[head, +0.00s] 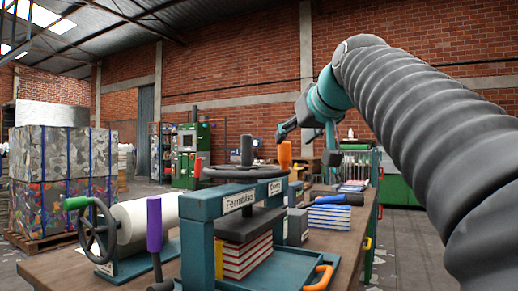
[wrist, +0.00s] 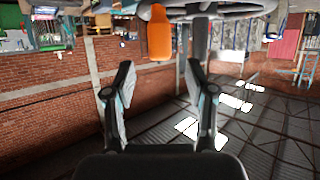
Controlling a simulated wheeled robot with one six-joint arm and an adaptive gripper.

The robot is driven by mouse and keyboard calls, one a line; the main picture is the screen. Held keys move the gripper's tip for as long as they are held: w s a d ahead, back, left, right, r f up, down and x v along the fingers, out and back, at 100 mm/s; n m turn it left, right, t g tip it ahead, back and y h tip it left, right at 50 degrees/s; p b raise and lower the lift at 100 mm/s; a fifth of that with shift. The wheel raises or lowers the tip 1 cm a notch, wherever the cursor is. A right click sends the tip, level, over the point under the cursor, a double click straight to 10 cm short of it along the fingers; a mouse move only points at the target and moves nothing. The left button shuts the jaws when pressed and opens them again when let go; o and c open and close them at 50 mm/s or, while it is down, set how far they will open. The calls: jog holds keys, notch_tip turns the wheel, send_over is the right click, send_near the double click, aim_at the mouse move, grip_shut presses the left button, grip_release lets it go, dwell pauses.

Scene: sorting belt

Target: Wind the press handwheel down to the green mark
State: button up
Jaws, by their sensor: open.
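The press (head: 205,215) is a teal frame on the bench with a dark handwheel (head: 225,173) lying flat on top. An upright orange handle (head: 285,155) stands on the wheel's right rim. The wheel (wrist: 235,9) and orange handle (wrist: 159,38) also show at the top of the upside-down wrist view. My gripper (head: 308,143) is open and empty, close to the orange handle; in the wrist view the handle lies beyond the fingertips, in line with the gap. A dark platen sits over a red-and-white stack (head: 245,255). I cannot make out a green mark on the press.
A white roller (head: 146,220) with a green-handled crank wheel (head: 98,228) and a purple lever handle (head: 154,224) stand left of the press. Blue-and-white stacks (head: 328,216) lie on the bench at right. Pallets of bales (head: 62,175) stand far left.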

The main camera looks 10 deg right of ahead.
aim_at(287, 145)
jog(key=x, duration=0.7)
jog(key=shift+c, duration=0.3)
grip_shut()
